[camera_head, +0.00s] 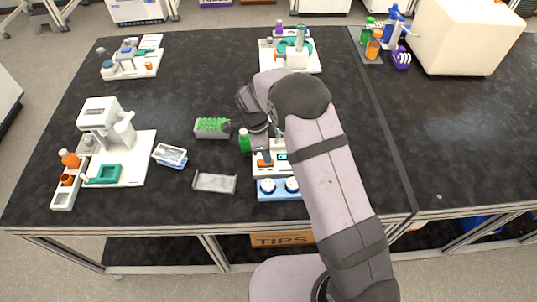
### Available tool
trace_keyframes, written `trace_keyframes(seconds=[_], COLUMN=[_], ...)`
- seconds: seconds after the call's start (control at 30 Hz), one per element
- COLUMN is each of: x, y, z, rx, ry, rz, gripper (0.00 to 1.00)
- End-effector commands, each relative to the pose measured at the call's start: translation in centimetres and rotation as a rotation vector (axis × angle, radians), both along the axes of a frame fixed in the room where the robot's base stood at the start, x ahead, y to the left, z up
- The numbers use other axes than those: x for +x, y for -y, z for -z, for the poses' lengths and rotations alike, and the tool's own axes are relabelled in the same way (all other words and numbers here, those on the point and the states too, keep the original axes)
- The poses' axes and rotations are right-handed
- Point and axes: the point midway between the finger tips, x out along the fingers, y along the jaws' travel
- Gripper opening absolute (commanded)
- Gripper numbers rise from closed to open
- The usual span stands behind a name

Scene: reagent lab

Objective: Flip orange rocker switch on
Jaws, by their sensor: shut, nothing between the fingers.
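A small orange part (264,162), which looks like the orange rocker switch, sits on a white device (257,172) at the middle front of the bench. Its on or off position is too small to tell. My gripper (262,152) is shut and points down over this device, close to the orange part. I cannot tell whether the fingertips touch it. My arm comes in from the front right and covers the right part of the device.
A green-capped bottle (245,141) stands just left of the gripper, with a green tube rack (211,126) beyond it. A blue tray (267,196) with white round items lies in front. A grey tray (214,184) lies at front left. Black bench right of my arm is clear.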

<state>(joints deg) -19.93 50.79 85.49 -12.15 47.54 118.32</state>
Motion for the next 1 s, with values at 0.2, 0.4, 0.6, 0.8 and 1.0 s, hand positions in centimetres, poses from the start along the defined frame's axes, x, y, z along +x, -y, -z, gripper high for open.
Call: trace_keyframes(seconds=[0.2, 0.4, 0.6, 0.8, 1.0], x=[-0.5, -0.5, -0.5, -0.4, -0.2], y=[-1.1, -1.1, -1.1, -1.1, -1.5], z=[0.8, 0.7, -0.1, -3.2, -6.3], rx=[0.011, 0.011, 0.011, 0.009, 0.009], ry=[-0.008, -0.007, -0.006, 0.001, 0.008], rz=[0.001, 0.001, 0.0, -0.001, -0.003], gripper=[0.0, 0.0, 0.0, 0.0, 0.0])
